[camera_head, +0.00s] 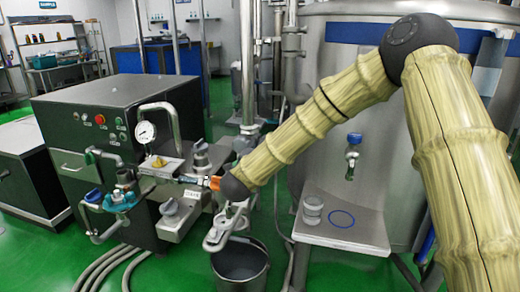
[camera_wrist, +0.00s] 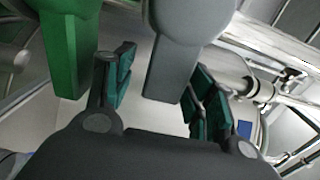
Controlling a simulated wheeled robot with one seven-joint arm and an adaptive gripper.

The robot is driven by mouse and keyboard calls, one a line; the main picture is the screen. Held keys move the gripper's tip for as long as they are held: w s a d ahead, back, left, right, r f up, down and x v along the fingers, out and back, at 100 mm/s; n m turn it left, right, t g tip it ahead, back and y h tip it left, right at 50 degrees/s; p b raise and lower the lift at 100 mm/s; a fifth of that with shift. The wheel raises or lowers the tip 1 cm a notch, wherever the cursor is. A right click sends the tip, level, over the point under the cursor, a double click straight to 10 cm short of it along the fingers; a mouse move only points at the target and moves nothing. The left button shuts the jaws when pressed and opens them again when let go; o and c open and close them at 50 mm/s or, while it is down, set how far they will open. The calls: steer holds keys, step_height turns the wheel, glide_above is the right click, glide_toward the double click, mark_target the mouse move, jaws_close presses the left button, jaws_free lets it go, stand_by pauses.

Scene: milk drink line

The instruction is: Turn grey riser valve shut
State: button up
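In the wrist view, a grey valve handle (camera_wrist: 178,55) reaches down from the top, and its narrow end lies between my fingers in the picture. My gripper (camera_wrist: 158,78) is open, with dark fingers and green pads on either side of that end. The right finger looks close to the handle; I cannot tell if it touches. In the head view my arm reaches down to the left to the pipework beside the dark machine. My fingers cannot be made out there, and I cannot tell which fitting is the grey riser valve.
A green handle (camera_wrist: 70,45) hangs just left of the grey one. In the head view, a dark machine cabinet (camera_head: 75,115) with a pressure gauge (camera_head: 146,131) stands left. A bucket (camera_head: 240,268) is below my wrist. A large steel tank (camera_head: 330,110) stands behind my arm.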

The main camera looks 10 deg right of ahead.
steer(key=shift+r, duration=0.1)
steer(key=v, duration=1.2)
steer(key=s+f+n+g+y+p, duration=0.1)
steer(key=s+f+n+g+y, duration=0.25)
steer(key=f, duration=0.65)
steer(key=s+f+n+y+p, duration=0.2)
steer(key=s+f+n, duration=0.35)
steer(key=f, duration=0.45)
steer(key=s+f+n+g+y+p, duration=0.15)
steer(key=s+f+n, duration=0.3)
steer(key=f, duration=0.65)
steer(key=s+d+f+n+g+p, duration=0.1)
steer(key=s+d+f+n+g, duration=0.1)
steer(key=s, duration=0.9)
steer(key=s+d+f+n+g+y, duration=0.1)
steer(key=s+d+f+n+g, duration=0.2)
steer(key=s, duration=0.7)
steer(key=s+d+f+n+g+y+p, duration=0.1)
steer(key=s+d+f+n+g, duration=0.2)
steer(key=s+f+n+g, duration=0.2)
steer(key=s+f, duration=0.3)
steer(key=s, duration=0.3)
steer(key=shift+s+g+p, duration=0.3)
steer(key=shift+p, duration=0.05)
steer(key=shift+d+f, duration=0.1)
steer(key=shift+d, duration=0.05)
